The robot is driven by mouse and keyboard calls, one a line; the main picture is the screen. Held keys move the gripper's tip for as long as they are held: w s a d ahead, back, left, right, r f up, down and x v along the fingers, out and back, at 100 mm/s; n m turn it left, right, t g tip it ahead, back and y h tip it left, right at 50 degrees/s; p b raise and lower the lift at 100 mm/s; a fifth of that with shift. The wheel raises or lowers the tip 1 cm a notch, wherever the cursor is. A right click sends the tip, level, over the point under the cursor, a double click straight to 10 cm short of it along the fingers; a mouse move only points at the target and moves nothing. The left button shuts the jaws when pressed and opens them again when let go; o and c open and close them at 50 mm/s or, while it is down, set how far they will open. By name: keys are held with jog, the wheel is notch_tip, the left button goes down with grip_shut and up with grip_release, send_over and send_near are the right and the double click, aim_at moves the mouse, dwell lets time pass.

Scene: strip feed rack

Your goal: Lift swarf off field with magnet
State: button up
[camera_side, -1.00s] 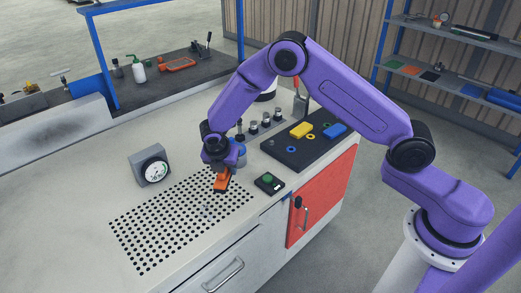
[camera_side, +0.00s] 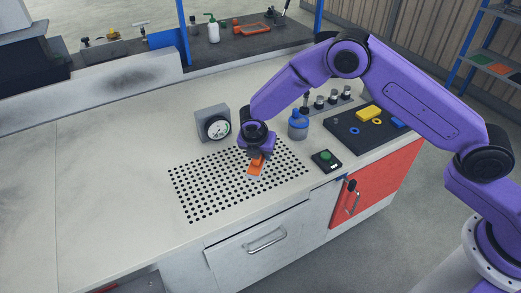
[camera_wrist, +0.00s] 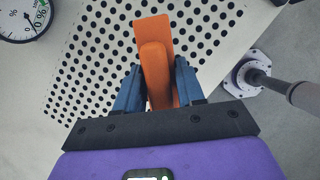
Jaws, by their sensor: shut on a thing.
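My gripper (camera_side: 257,152) is shut on an orange block-like tool (camera_side: 256,165), which I take to be the magnet. In the wrist view the blue fingers (camera_wrist: 158,88) hold the orange magnet (camera_wrist: 153,60) between them, and it points away from the wrist. The magnet is over the perforated field (camera_side: 205,190), right of its middle in the side view. Whether it touches the field I cannot tell. The field also shows in the wrist view (camera_wrist: 85,75). A greyish patch shows at the magnet's lower end; I cannot make out swarf clearly.
A dial gauge (camera_side: 213,124) stands behind the field. A blue jar (camera_side: 298,125), a green-button box (camera_side: 326,160) and a dark tray (camera_side: 345,130) with yellow and blue parts are at the right. The bench (camera_side: 100,150) left of the field is clear.

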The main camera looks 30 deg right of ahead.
jog(key=shift+f, duration=3.55)
jog(key=shift+r, duration=0.1)
jog(key=shift+r, duration=3.9)
